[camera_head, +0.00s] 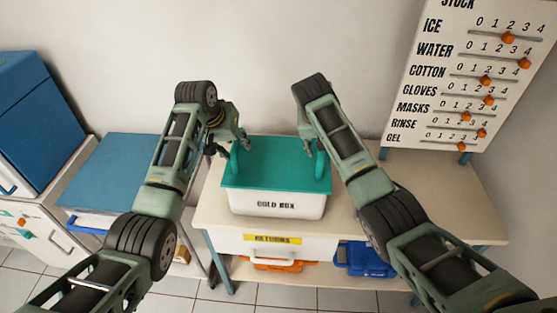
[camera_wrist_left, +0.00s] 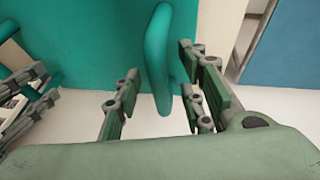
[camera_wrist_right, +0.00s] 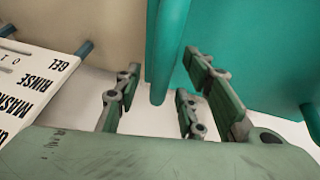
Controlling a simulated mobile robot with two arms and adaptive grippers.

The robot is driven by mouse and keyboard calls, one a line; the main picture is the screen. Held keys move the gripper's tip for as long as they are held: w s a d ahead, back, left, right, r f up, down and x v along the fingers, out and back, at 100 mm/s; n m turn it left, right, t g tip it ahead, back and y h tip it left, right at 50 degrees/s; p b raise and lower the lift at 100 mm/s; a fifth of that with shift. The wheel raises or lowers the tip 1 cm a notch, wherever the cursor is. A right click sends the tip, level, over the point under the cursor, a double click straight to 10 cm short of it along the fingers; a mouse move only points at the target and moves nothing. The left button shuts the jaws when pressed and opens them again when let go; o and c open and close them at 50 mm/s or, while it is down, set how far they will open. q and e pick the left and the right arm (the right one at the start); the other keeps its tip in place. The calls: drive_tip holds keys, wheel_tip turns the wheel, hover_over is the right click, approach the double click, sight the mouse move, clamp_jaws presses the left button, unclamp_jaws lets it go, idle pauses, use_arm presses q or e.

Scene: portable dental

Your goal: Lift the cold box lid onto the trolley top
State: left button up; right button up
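The cold box (camera_head: 277,203) is white and stands on the cream-topped bench. Its teal lid (camera_head: 275,170) sits on it, with an upright loop handle at each side. My left gripper (camera_head: 224,145) is at the left handle; in the left wrist view its open fingers stand on either side of the handle (camera_wrist_left: 164,60). My right gripper (camera_head: 309,147) is at the right handle; in the right wrist view its open fingers stand on either side of the handle (camera_wrist_right: 164,55). A low blue-topped unit (camera_head: 112,165), possibly the trolley, is to the left with its top clear.
The bench (camera_head: 440,195) has free room to the right of the box. A stock board (camera_head: 465,80) with orange sliders stands at the back right. A blue case (camera_head: 35,110) stands far left. Orange and blue trays (camera_head: 365,260) are on the shelf below.

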use_arm(q)
drive_tip(key=shift+w+d+f, duration=0.1)
drive_tip(key=shift+w+f, duration=0.05)
drive_tip(key=shift+f, duration=0.05)
use_arm(e)
drive_tip(key=shift+w+d+f, duration=0.1)
drive_tip(key=shift+w+f, duration=0.05)
drive_tip(key=shift+f, duration=0.1)
use_arm(q)
drive_tip(key=c, duration=0.9)
use_arm(e)
drive_tip(key=c, duration=0.9)
use_arm(q)
clamp_jaws()
use_arm(e)
clamp_jaws()
drive_tip(key=shift+r, duration=0.1)
